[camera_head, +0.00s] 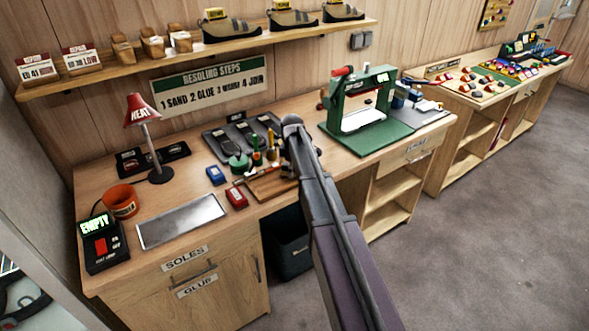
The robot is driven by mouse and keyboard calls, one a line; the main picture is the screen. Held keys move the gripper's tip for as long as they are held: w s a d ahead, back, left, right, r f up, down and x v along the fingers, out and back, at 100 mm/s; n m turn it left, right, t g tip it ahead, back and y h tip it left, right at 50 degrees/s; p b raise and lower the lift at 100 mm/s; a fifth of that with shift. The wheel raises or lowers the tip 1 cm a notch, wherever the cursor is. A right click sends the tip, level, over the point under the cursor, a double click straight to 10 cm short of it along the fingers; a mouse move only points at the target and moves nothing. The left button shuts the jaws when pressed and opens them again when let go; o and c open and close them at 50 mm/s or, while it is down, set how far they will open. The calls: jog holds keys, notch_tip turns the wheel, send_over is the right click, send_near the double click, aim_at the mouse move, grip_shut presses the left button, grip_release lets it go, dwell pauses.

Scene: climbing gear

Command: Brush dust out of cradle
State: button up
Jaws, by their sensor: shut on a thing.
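My arm reaches up from the bottom of the head view to the workbench (160,205). My gripper (288,170) is mostly hidden behind the arm's end, low over the wooden tray (262,186). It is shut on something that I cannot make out. No brush can be told for sure. Several dark shoe-shaped pieces (221,145) lie behind the tray; I cannot tell whether one is the cradle. A green press (338,105) with a pale opening stands on a green base to the right of my gripper. Dust is too small to see.
Small bottles (256,158), a green round pot (239,162), a blue box (216,175) and a red box (236,198) crowd the tray. A red heat lamp (141,110), an orange pot (121,201) and a metal plate (181,221) stand left. A shelf (200,57) hangs above.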

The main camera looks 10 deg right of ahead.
aim_at(284, 178)
jog(key=shift+a, duration=0.15)
jog(key=shift+s+a+f, duration=0.1)
jog(key=shift+s+a, duration=0.25)
jog(key=shift+a, duration=0.4)
jog(key=shift+s+a, duration=0.3)
jog(key=shift+a, duration=0.45)
jog(key=shift+a, duration=0.2)
jog(key=shift+s+a, duration=0.3)
jog(key=shift+a, duration=0.45)
jog(key=shift+s+a, duration=0.25)
jog(key=shift+a, duration=0.5)
jog(key=shift+f, duration=0.1)
jog(key=shift+w+d, duration=0.3)
jog(key=shift+d, duration=0.6)
jog(key=shift+w+d, duration=0.3)
jog(key=shift+d, duration=0.55)
